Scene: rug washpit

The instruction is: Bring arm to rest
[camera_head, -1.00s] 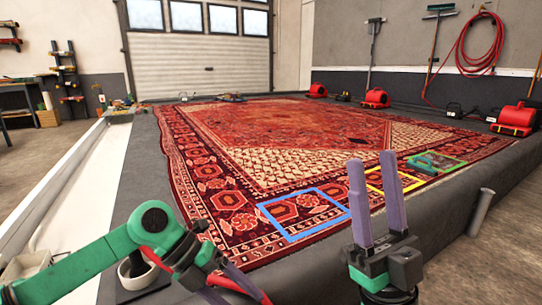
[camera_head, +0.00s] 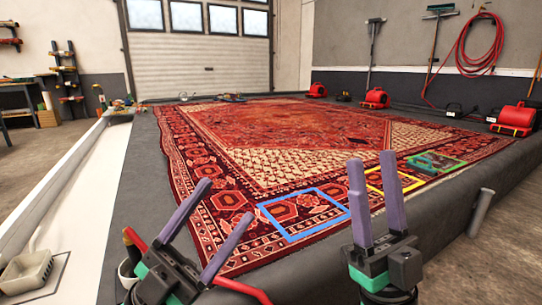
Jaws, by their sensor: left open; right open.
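My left gripper (camera_head: 207,235) is at the lower left, over the rug's near left edge. Its two purple fingers are spread apart with nothing between them. My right gripper (camera_head: 374,200) stands at the lower middle-right with its purple fingers pointing up, apart and empty. Its fingers overlap the view of the rug's near border, between the blue outline (camera_head: 304,214) and the yellow outline (camera_head: 394,180). The patterned red rug (camera_head: 290,135) lies flat on the grey platform.
A green brush-like tool (camera_head: 432,162) lies in a green outline on the rug's right side. A pale basket (camera_head: 27,271) sits at the lower left. Red blowers (camera_head: 516,119) stand along the back and right. A grey pipe stub (camera_head: 481,212) rises at the right edge.

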